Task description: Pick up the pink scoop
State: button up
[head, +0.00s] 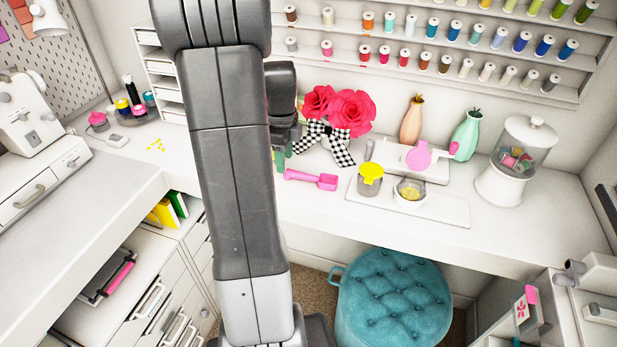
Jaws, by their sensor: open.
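The pink scoop (315,179) lies on the white desk, its handle toward the left and its wider end toward the right. My gripper (283,156) is above the desk by the scoop's left end, partly hidden behind my arm. It is open, and nothing shows between its fingers. I cannot tell how high it is above the handle.
Red paper flowers (345,108) with a checkered bow stand just behind the scoop. A white board (440,208) to its right carries a yellow-topped cup (370,178) and a small bowl (410,192). A teal stool (393,300) stands below the desk.

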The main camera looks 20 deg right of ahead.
aim_at(309, 178)
jog(key=shift+w+d+f+p, duration=0.15)
jog(key=shift+f+p, duration=0.2)
jog(key=shift+f, duration=0.95)
jog(key=shift+w+d+f+p, duration=0.15)
jog(key=shift+f+p, duration=0.15)
jog(key=shift+f, duration=1)
jog(key=shift+a, duration=0.1)
grip_shut()
